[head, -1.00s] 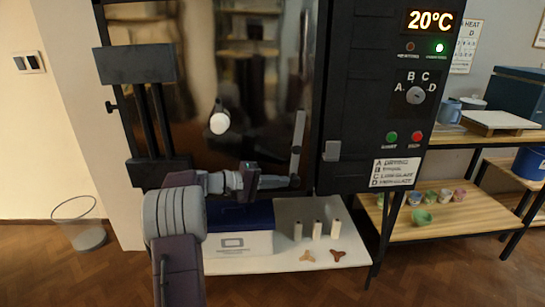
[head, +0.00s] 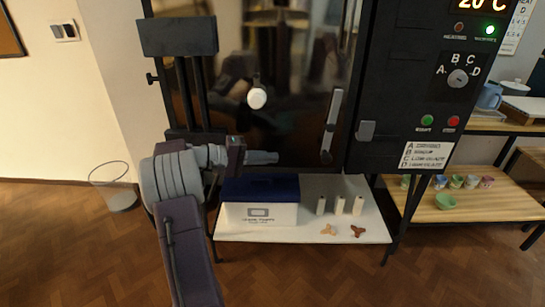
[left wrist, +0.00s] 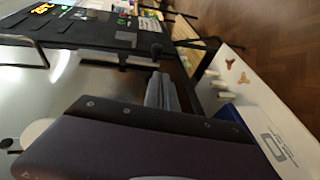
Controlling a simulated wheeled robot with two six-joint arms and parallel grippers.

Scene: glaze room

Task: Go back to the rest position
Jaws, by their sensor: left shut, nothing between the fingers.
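My left gripper (head: 262,158) is in front of the lower part of the dark kiln door (head: 290,100), pointing right, with its fingers together and nothing held. In the left wrist view its fingers (left wrist: 162,92) show together beside the kiln. The kiln door handle (head: 332,122) stands to the right of the fingertips, apart from them in the head view. The kiln's panel reads 20°C with a green light lit. My right gripper is not in either view.
A low white shelf (head: 300,233) under the kiln holds a blue-lidded box (head: 260,212), several white posts and two three-armed stilts. A wire bin (head: 122,200) stands on the floor at left. A wooden rack (head: 470,205) with small pots is at right.

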